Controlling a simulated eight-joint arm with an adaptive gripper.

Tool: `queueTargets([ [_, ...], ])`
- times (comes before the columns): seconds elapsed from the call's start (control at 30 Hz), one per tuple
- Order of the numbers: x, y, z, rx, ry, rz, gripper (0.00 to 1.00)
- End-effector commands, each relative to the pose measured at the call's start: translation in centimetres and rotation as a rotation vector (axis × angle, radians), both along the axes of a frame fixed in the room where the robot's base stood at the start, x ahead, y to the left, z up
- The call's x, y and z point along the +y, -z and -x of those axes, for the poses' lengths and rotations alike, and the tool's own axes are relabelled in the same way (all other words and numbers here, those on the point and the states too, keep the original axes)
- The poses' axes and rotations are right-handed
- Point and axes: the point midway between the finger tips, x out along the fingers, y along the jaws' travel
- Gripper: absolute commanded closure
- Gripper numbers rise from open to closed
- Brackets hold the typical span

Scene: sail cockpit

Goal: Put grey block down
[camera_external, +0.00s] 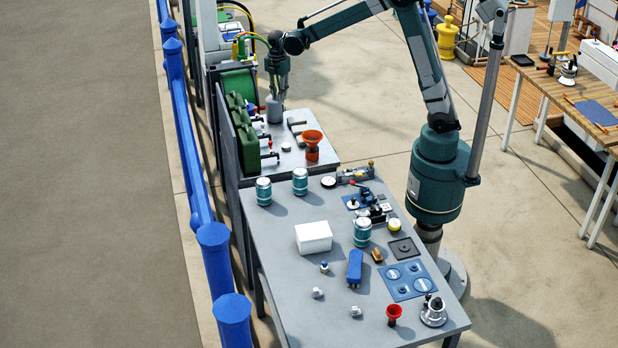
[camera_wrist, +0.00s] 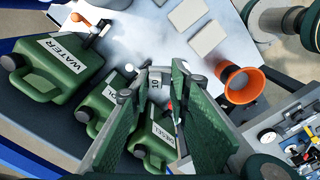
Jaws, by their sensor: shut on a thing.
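My gripper (camera_external: 276,88) points down over the far metal bench. In the wrist view its two green fingers close on a small grey block (camera_wrist: 155,84) marked "10". The fingers hide the block's sides. A grey shape (camera_external: 274,109) shows below the gripper in the external view, low at the bench top. I cannot tell whether the block touches the bench.
Green jerrycans (camera_wrist: 60,70) stand left of the gripper, close by. An orange funnel (camera_external: 312,143) stands to the right, with pale flat pads (camera_wrist: 207,38) near it. The nearer grey table (camera_external: 280,240) holds jars, a white box (camera_external: 313,237) and small parts.

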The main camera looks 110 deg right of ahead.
Motion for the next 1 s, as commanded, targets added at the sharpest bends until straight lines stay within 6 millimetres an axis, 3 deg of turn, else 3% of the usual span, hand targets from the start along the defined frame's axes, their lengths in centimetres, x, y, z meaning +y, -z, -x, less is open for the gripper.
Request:
queueTargets([
  [0.07,-0.9,0.1,0.9,0.0,0.015,0.0,0.91],
  [0.63,-0.7,10.3,0.6,0.0,0.011,0.0,0.91],
  [1.0,-0.7,11.7,0.6,0.0,0.011,0.0,0.91],
])
